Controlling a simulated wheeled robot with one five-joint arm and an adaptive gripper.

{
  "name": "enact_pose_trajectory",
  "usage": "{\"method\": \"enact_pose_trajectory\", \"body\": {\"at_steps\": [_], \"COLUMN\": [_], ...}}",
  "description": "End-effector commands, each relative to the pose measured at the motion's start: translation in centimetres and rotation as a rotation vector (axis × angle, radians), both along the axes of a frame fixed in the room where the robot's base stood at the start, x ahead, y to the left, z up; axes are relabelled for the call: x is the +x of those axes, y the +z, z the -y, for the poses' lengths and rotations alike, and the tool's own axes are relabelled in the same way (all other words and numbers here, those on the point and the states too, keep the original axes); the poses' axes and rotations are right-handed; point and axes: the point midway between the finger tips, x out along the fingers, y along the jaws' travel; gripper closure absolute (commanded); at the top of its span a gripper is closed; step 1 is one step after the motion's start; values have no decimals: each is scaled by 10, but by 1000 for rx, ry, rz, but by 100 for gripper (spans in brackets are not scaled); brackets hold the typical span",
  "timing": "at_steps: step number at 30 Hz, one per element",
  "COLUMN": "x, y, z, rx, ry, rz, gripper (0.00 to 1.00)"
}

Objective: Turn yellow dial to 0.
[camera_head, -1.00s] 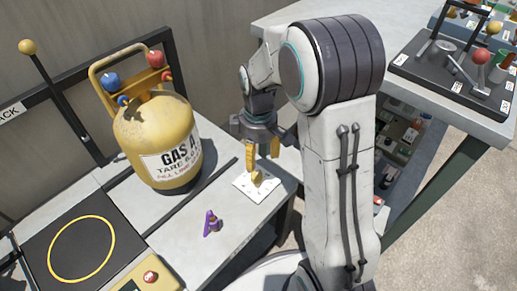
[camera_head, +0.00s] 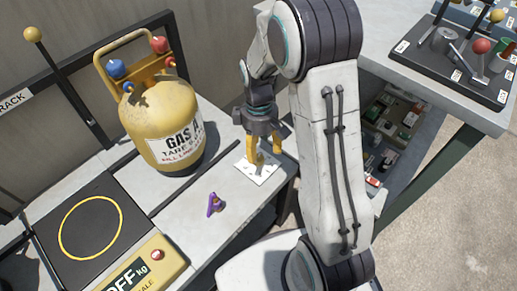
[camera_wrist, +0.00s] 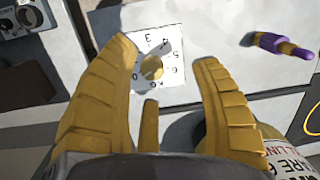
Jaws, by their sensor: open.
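The yellow dial (camera_wrist: 152,68) sits on a white plate (camera_wrist: 171,89) printed with black numbers. The dial's exact pointing direction is unclear. In the head view the plate (camera_head: 265,174) lies near the bench's front edge, with the dial partly hidden by my fingers. My gripper (camera_wrist: 165,55) is open, with its yellow fingers on either side of the dial in the wrist view. In the head view my gripper (camera_head: 264,156) points down over the plate. Contact with the dial cannot be told.
A yellow gas cylinder (camera_head: 163,120) stands left of the plate. A purple object (camera_head: 214,204) lies on the bench in front. A black scale (camera_head: 90,225) is at the lower left. Another bench with a lever panel (camera_head: 455,60) stands at the right.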

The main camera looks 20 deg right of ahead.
Motion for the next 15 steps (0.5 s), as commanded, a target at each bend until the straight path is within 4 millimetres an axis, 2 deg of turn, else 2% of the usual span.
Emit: {"method": "enact_pose_trajectory", "body": {"at_steps": [3,9,15], "x": [4,15,24], "y": [-9,-12,-13], "z": [0,0,0], "rx": [-27,-53,-60], "ry": [-216,-564,-820], "rz": [27,83,119], "gripper": [42,42,42]}}
